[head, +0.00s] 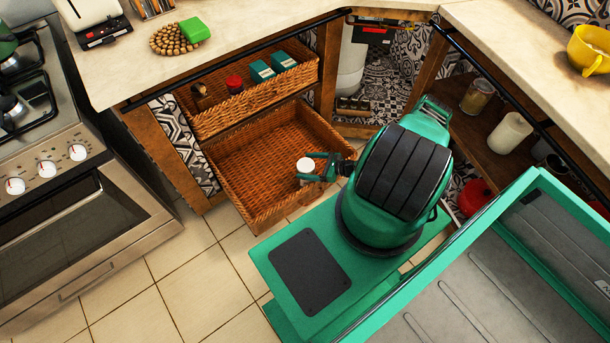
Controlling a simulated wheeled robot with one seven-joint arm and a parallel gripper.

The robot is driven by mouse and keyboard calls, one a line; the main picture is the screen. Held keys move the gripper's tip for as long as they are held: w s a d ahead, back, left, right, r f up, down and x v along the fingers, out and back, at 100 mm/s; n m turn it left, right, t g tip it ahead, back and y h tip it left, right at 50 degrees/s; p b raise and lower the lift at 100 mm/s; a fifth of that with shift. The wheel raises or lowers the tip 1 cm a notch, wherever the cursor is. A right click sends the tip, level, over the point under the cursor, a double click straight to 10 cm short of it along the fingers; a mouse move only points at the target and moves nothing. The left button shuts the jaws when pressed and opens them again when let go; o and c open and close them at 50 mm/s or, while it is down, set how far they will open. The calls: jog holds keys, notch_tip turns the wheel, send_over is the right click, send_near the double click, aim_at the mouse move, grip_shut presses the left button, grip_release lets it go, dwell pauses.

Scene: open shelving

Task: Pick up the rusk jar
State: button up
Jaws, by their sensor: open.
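A small jar with a white lid (305,165) stands at the front right part of the lower wicker basket. It appears to be the rusk jar, but I can read no label. My gripper (315,168) reaches in from the right with its green fingers open at the jar. One finger shows beside the lid and the other lower, by the jar's body. I cannot tell whether they touch it. Part of the jar's body is hidden by the fingers.
The lower basket (238,165) is otherwise empty. The upper basket (215,110) holds a red-lidded jar (234,85), teal boxes (262,71) and a dark bottle. A glass jar (477,96) and paper roll (510,133) stand on the right shelf. An oven (80,230) is at left.

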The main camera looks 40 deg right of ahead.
jog(key=shift+w+a+f, duration=0.25)
jog(key=shift+w+a, duration=0.1)
jog(key=shift+w, duration=0.05)
jog(key=shift+c, duration=0.6)
jog(key=c, duration=1.9)
jog(key=shift+r, duration=0.1)
